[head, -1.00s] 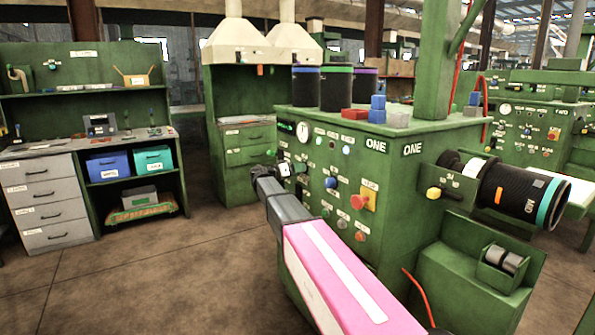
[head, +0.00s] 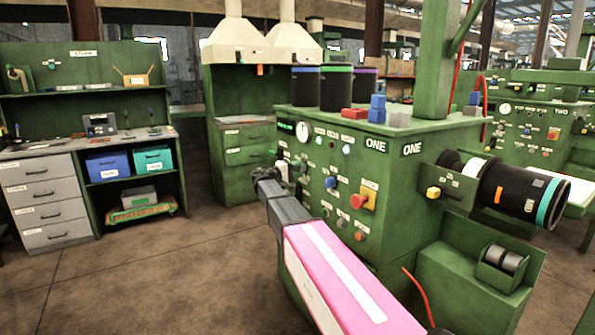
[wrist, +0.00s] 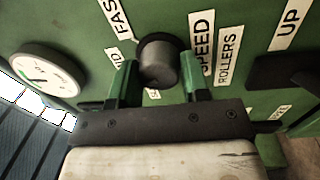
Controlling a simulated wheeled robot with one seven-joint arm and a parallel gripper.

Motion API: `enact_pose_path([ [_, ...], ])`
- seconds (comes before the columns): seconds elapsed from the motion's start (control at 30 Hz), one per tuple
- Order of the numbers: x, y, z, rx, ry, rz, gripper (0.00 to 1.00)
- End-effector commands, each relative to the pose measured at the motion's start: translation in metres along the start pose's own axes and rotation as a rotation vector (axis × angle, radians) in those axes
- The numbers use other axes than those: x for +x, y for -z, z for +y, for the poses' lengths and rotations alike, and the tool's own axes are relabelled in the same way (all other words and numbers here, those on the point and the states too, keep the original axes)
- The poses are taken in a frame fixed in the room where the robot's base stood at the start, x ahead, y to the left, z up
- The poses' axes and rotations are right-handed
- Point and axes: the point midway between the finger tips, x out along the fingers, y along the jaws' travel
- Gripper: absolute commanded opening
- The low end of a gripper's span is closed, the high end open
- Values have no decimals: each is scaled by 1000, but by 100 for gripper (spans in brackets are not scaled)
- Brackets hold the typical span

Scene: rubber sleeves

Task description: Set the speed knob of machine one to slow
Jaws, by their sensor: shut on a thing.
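Machine one (head: 400,185) is the green cabinet marked ONE in the head view, with a front panel of knobs, buttons and labels. The speed knob (wrist: 159,62) is a dark grey round knob in the wrist view. It sits beside the SPEED and ROLLERS labels (wrist: 203,48) and a FAST label (wrist: 117,18) at its upper left. A label below it is mostly hidden. My gripper (wrist: 160,82) has one green finger on each side of the knob and is shut on it. I cannot make out a pointer mark on the knob. In the head view, my gripper hides the knob.
A white dial gauge (wrist: 44,70) is left of the knob, and a dark part (wrist: 285,75) is below the UP label on the right. A red button (head: 357,201) on a yellow plate is lower on the panel. Open floor (head: 200,270) lies left of the machine.

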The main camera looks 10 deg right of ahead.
Motion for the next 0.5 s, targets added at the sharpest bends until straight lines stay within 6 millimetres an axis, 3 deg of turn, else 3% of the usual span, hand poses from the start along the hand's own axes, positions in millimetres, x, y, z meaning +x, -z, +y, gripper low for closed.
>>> enact_pose_path([
  [0.5, -1, -1, 0, -383, -8, 33, 19],
])
